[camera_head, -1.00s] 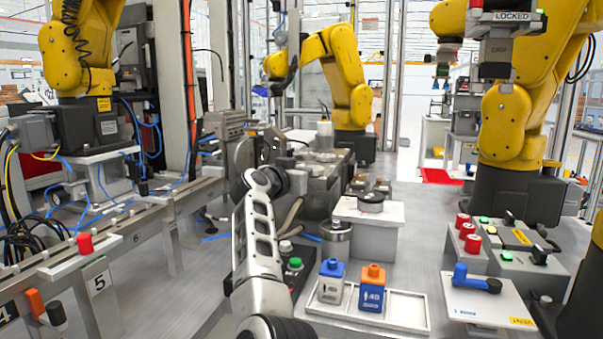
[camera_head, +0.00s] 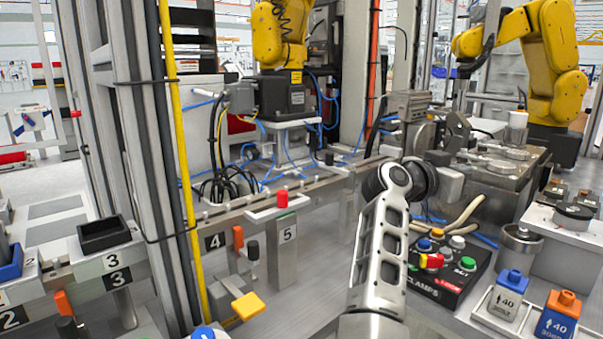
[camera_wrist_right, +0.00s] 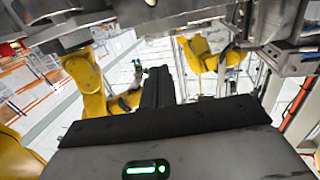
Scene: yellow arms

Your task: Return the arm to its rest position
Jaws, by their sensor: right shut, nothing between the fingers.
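My right arm (camera_head: 380,250) rises from the bottom of the head view, white and grey with dark joints. Its dark wrist is bent over, and my right gripper (camera_head: 452,180) points to the right, seen small and partly hidden by the wrist. In the right wrist view the dark fingers of the right gripper (camera_wrist_right: 158,75) lie together with nothing between them. My left gripper is not in view.
A black control box (camera_head: 448,268) with coloured buttons stands right of my arm. A metal rail with numbered stations (camera_head: 288,232) runs left. A yellow pole (camera_head: 178,150) stands further left.

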